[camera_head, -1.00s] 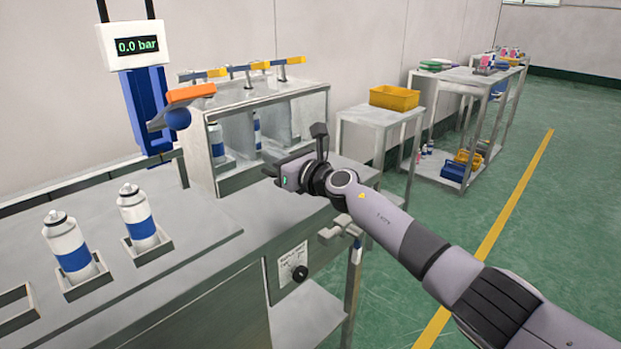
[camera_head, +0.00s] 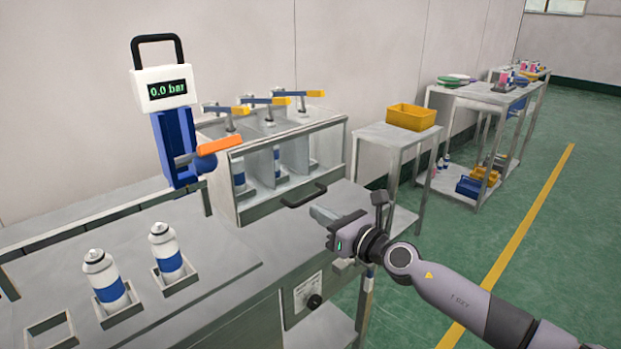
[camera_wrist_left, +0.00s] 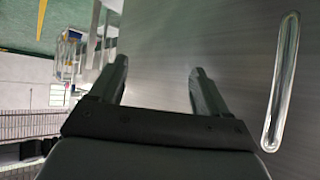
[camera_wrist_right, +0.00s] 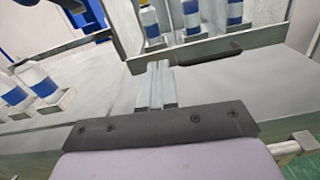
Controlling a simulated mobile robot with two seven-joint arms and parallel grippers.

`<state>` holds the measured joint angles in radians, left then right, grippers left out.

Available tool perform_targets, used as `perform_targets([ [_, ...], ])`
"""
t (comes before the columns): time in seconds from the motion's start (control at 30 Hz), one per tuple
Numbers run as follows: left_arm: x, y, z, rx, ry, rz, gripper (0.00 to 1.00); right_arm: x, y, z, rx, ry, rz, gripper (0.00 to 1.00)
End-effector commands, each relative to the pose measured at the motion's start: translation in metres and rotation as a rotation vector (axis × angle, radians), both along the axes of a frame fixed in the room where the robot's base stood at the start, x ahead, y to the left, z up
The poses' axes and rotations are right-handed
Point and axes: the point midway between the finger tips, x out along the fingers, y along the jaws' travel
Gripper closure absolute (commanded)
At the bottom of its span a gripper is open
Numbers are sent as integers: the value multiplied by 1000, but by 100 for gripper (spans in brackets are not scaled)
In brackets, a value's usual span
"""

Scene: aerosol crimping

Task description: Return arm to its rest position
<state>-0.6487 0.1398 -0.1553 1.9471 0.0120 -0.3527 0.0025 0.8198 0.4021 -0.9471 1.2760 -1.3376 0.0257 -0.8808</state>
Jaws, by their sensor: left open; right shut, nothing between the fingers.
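My right arm comes in from the lower right in the head view. Its gripper (camera_head: 322,213) is shut and empty above the bench, in front of the glass-fronted cabinet (camera_head: 262,196). In the right wrist view its two fingers (camera_wrist_right: 158,80) lie side by side with nothing between them. My left gripper is out of the head view. In the left wrist view its fingers (camera_wrist_left: 158,75) stand apart, open and empty, beside a grey metal surface (camera_wrist_left: 240,50).
Two white cans with blue bands, one (camera_head: 106,284) left of the other (camera_head: 168,252), stand in square holders on the bench. A crimping device with an orange handle (camera_head: 220,146) reads 0.0 bar. A side table holds a yellow bin (camera_head: 411,116). Green floor (camera_head: 440,230) is open at right.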

Motion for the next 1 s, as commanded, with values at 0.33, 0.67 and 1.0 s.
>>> perform_targets([
  [0.33,-1,-2,10,-3,1,-3,23,-70,5,-67,709,505,-85,100],
  [0.67,-1,-2,20,-4,1,-3,23,-150,-31,-138,1469,990,-325,100],
  [1.0,-1,-3,30,-5,1,-4,23,-261,-90,-207,2244,1297,-705,100],
])
